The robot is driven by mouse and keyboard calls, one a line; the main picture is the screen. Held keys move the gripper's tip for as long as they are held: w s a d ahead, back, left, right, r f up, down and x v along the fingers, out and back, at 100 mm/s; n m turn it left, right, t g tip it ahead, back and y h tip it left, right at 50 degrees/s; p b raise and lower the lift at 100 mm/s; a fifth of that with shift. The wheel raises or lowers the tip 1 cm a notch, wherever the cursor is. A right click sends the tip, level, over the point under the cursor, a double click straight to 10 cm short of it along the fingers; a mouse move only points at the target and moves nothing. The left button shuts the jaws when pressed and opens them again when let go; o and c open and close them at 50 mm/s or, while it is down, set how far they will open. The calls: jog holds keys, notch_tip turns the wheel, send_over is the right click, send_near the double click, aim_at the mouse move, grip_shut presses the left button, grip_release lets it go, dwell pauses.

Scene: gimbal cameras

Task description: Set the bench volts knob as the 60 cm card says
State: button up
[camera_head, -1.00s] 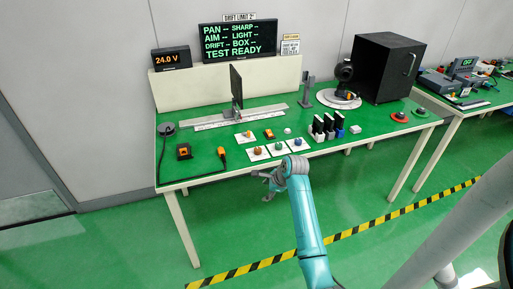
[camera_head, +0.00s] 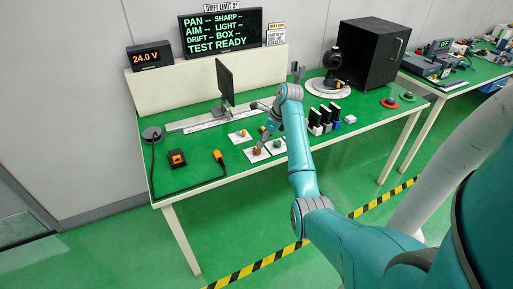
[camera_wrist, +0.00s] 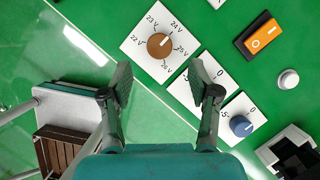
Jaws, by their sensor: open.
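The volts knob (camera_wrist: 160,45) is a brown dial on a white card marked 22 V to 26 V in the wrist view. Its light pointer appears to face the 24 V side. In the head view the knob (camera_head: 256,151) sits near the bench's front edge. The orange display (camera_head: 150,57) reads 24.0 V. My gripper (camera_wrist: 165,88) is open and empty, its fingers apart, just short of the knob in the wrist view; in the head view my gripper (camera_head: 263,129) hangs over the cards. A small notice (camera_head: 277,36) beside the board is unreadable; I cannot identify the 60 cm card.
A blue knob (camera_wrist: 241,126), an orange switch (camera_wrist: 257,37) and a white button (camera_wrist: 288,79) stand close by. A finger partly covers the middle dial card. A dark upright panel (camera_head: 225,80) stands behind on the rail. A black box (camera_head: 375,58) is at the back right.

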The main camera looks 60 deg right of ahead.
aim_at(257, 149)
jog(key=x, duration=0.6)
jog(key=shift+w+f, duration=0.15)
jog(key=shift+f, duration=0.1)
jog(key=c, duration=1.1)
